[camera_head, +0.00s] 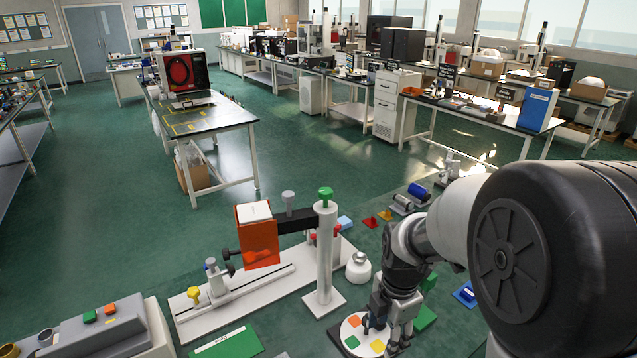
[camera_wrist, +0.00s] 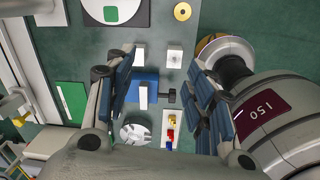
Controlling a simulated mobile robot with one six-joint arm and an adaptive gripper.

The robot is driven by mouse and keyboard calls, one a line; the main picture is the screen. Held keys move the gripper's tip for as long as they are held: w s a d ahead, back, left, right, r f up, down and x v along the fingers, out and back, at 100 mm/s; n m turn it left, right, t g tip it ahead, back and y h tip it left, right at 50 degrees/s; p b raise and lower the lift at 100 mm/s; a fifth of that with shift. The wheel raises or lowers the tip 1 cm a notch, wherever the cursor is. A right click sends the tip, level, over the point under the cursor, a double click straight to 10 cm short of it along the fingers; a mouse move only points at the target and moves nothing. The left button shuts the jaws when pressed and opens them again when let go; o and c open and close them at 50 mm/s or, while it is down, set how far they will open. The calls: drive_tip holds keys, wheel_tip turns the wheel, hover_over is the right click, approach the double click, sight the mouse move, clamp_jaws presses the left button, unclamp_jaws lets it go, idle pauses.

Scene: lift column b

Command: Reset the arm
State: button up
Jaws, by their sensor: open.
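My arm (camera_head: 455,215) reaches in from the right of the head view, bent with its end pointing down. My gripper (camera_head: 385,330) hangs at the white disc (camera_head: 351,325) with coloured squares, partly covering it. In the wrist view my gripper (camera_wrist: 162,85) has its two dark-blue-padded fingers spread wide apart with nothing held between them. Below the gap lies a blue block (camera_wrist: 117,82) with a white upright piece (camera_wrist: 143,95). I cannot tell the exact height of the fingers above these things.
A white rail stand with an orange panel (camera_head: 258,247) and a post (camera_head: 326,250) stands left of my gripper. A grey box (camera_head: 95,335) is at lower left. A white knob (camera_head: 358,268) and small coloured parts (camera_head: 370,222) lie nearby. Open green floor (camera_head: 110,230) extends behind.

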drive_tip(key=s+r+m+t, duration=0.2)
drive_tip(key=s+r+m, duration=0.5)
drive_tip(key=s+m, duration=0.3)
drive_tip(key=s+r+m+t, duration=0.1)
drive_tip(key=s+r+m, duration=0.7)
drive_tip(key=s+m, duration=0.3)
drive_tip(key=shift+r+m+t, duration=0.3)
drive_tip(key=shift+m+t, duration=0.1)
drive_tip(key=shift+m, duration=0.4)
drive_tip(key=shift+s, duration=0.1)
